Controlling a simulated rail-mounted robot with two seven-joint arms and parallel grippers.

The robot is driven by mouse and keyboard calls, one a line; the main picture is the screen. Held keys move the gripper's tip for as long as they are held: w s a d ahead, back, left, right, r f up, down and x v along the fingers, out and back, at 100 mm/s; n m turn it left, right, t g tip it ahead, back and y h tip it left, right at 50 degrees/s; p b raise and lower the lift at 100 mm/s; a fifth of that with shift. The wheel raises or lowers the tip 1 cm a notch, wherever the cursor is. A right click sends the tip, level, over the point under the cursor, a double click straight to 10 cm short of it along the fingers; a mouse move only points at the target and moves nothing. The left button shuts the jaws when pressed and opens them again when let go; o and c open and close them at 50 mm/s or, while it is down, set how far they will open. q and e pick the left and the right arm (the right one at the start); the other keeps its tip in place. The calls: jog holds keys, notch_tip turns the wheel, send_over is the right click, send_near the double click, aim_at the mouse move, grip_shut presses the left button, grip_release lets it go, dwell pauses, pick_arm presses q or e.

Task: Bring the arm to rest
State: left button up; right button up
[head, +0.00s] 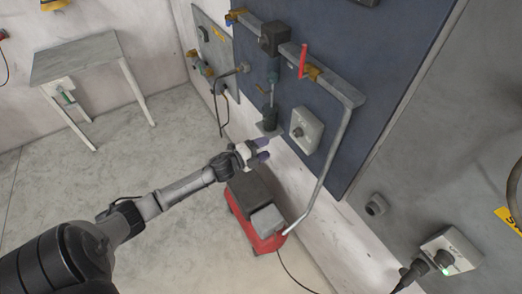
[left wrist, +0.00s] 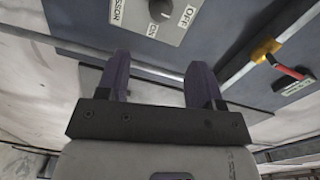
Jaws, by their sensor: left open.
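My left arm (head: 165,197) reaches from the lower left toward the blue wall panel. My left gripper (head: 262,149) is at its end, below the panel's lower edge and above the red machine. Its purple fingers are apart with nothing between them, and the left wrist view shows the same open gap (left wrist: 157,88). In that view a switch box (left wrist: 152,15) marked OFF lies beyond the fingers. My right gripper does not show.
The blue panel (head: 345,50) carries pipes, a red-handled valve (head: 303,61) and a grey switch box (head: 306,131). A red machine (head: 262,236) stands on the floor beneath. A small table (head: 75,58) stands at the back left. The floor between is clear.

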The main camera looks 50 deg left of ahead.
pick_arm(q)
jog(key=shift+s, duration=0.45)
jog(key=shift+a, duration=0.15)
dwell(0.3)
